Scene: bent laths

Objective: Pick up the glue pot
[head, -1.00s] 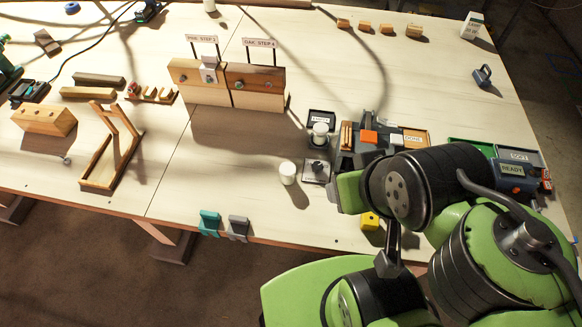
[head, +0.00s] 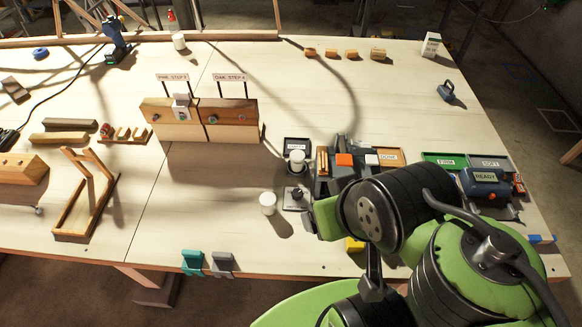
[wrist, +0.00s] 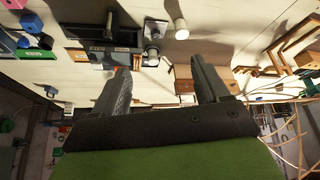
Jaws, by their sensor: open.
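No label marks the glue pot, so I cannot tell for sure which white vessel it is. A plain white pot (head: 268,203) stands upright on the table left of my arm; it also shows at the top of the wrist view (wrist: 181,28). A second white pot (head: 297,160), with a lid or rim, stands at a dark tray behind it and shows in the wrist view (wrist: 151,54). A third white pot (head: 179,41) stands far back. My gripper (wrist: 163,68) is open and empty, its fingers apart.
A square plate with a dark knob (head: 297,197) lies right of the nearer white pot. A dark organiser (head: 325,180) and the READY device (head: 486,184) stand to the right. Upright wood blocks (head: 200,120) stand at left-centre.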

